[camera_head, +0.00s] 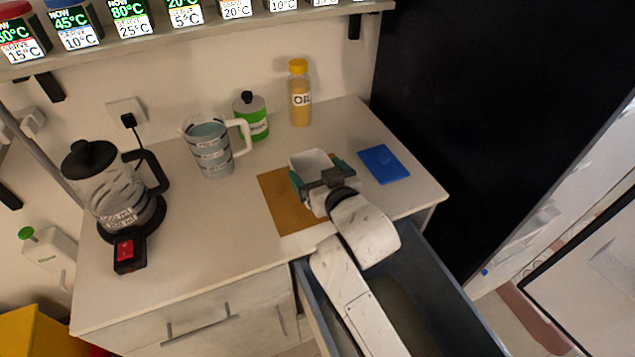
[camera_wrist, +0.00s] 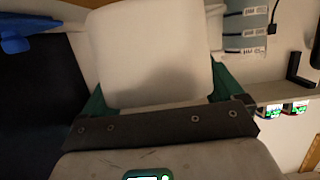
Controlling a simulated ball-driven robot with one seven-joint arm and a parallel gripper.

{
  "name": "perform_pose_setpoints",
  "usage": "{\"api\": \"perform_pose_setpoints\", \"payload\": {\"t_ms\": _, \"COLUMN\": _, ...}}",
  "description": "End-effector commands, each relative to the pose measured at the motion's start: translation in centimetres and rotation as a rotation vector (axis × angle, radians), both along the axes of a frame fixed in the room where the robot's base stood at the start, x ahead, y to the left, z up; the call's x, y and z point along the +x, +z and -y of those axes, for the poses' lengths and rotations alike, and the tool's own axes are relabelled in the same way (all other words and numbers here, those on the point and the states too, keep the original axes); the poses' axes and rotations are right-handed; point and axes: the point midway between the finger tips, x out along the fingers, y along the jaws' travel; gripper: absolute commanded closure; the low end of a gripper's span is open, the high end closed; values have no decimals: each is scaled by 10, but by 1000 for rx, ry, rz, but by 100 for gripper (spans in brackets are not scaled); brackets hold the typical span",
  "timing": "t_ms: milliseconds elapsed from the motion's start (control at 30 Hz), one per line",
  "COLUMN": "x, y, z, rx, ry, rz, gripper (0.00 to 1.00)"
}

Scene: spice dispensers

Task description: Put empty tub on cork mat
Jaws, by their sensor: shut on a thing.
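The empty tub is a white, open-topped container (camera_head: 309,160) in the head view, over the right part of the brown cork mat (camera_head: 282,212). I cannot tell whether it touches the mat. My gripper (camera_head: 324,176) has its green fingers on either side of the tub and is shut on it. In the wrist view the tub (camera_wrist: 155,50) fills the upper middle, between the green fingers of my gripper (camera_wrist: 168,95). My gripper and arm hide part of the tub and the mat's right side.
A blue mat (camera_head: 384,164) lies right of the cork mat. A measuring jug (camera_head: 209,150), a green-labelled container (camera_head: 252,118) and an oil bottle (camera_head: 300,95) stand behind. A glass kettle (camera_head: 112,190) stands at left. An open drawer (camera_head: 440,300) juts out below the counter.

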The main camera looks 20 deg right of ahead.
Motion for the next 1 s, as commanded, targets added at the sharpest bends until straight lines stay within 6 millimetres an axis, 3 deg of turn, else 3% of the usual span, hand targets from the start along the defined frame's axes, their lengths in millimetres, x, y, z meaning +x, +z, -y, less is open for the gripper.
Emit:
{"api": "perform_pose_setpoints", "payload": {"t_ms": 300, "x": 5, "y": -35, "z": 1, "rx": -1, "ry": 0, "rz": -2, "gripper": 49}}
{"api": "perform_pose_setpoints", "payload": {"t_ms": 733, "x": 6, "y": -42, "z": 1, "rx": -1, "ry": 1, "rz": 1, "gripper": 49}}
{"api": "perform_pose_setpoints", "payload": {"t_ms": 767, "x": 5, "y": -41, "z": 1, "rx": 0, "ry": 1, "rz": 0, "gripper": 4}}
{"api": "perform_pose_setpoints", "payload": {"t_ms": 800, "x": 6, "y": -40, "z": 1, "rx": 0, "ry": 1, "rz": 0, "gripper": 1}}
{"api": "perform_pose_setpoints", "payload": {"t_ms": 1000, "x": 5, "y": -40, "z": 1, "rx": 0, "ry": 1, "rz": 0, "gripper": 0}}
